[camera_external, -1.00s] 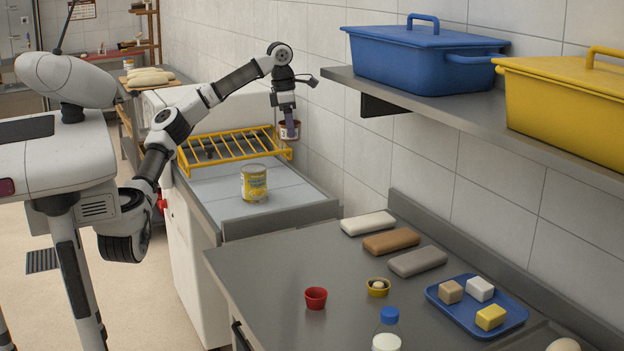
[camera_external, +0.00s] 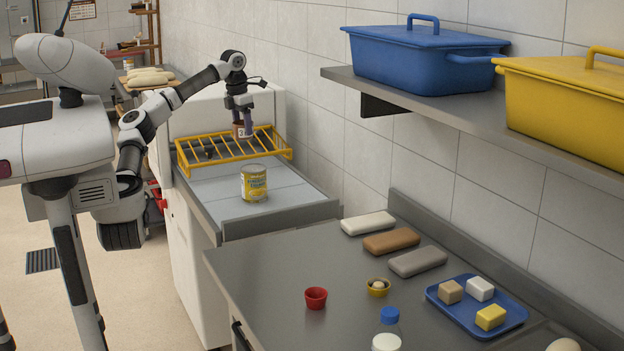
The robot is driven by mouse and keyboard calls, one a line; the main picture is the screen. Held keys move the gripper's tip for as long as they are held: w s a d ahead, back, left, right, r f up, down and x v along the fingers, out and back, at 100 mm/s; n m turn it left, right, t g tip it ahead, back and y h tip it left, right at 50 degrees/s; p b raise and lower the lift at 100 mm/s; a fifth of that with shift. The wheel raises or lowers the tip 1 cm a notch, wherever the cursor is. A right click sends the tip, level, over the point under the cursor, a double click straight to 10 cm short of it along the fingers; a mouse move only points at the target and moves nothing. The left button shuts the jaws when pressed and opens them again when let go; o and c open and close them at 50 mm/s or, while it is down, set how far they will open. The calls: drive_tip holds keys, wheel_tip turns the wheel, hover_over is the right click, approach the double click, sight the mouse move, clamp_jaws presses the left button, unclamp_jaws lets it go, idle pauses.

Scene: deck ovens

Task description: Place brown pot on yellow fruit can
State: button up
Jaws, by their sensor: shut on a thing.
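My gripper (camera_external: 243,124) is shut on the small brown pot (camera_external: 239,131), which has a pale label with a mark on it. It holds the pot at the level of the yellow wire rack, behind the can in the picture. Part of the pot is hidden by a gripper finger. The yellow fruit can (camera_external: 254,184) stands upright on the light panel of the far counter, in front of the rack. The pot and the can are apart.
A yellow wire rack (camera_external: 190,158) stands between my gripper and the can. The near counter holds a red cup (camera_external: 316,298), a yellow bowl (camera_external: 378,287), loaves (camera_external: 391,241) and a blue tray (camera_external: 462,325). Blue (camera_external: 420,58) and yellow (camera_external: 570,110) bins sit on the wall shelf.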

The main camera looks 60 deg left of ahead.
wheel_tip(320, 180, down, 10)
drive_tip(key=shift+f+p, duration=0.2)
drive_tip(key=shift+p, duration=0.45)
drive_tip(key=shift+f, duration=0.2)
drive_tip(key=o, duration=1)
drive_tip(key=shift+o, duration=0.4)
drive_tip(key=r, duration=0.4)
drive_tip(key=s+r+b, duration=0.1)
drive_tip(key=r, duration=0.7)
drive_tip(key=shift+s+d+r+b, duration=0.1)
drive_tip(key=shift+s+r+b, duration=0.1)
drive_tip(key=shift+b, duration=0.1)
